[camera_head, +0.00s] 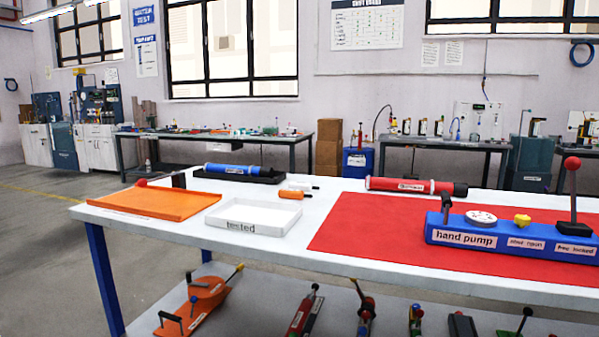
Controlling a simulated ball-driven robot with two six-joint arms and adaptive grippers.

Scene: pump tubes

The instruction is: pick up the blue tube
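The blue tube (231,168) lies on its side in a black tray (268,178) toward the back left of the white table (270,258). Its long axis runs roughly left to right. Neither of my grippers is in the head view, so their distance from the tube cannot be told.
An orange tray (160,203) and a white "tested" tray (253,226) lie in front of the tube. Small orange (290,194) and white (298,186) items lie right of it. A red tube (410,186) and blue hand pump (510,238) lie on or by the red mat (350,231).

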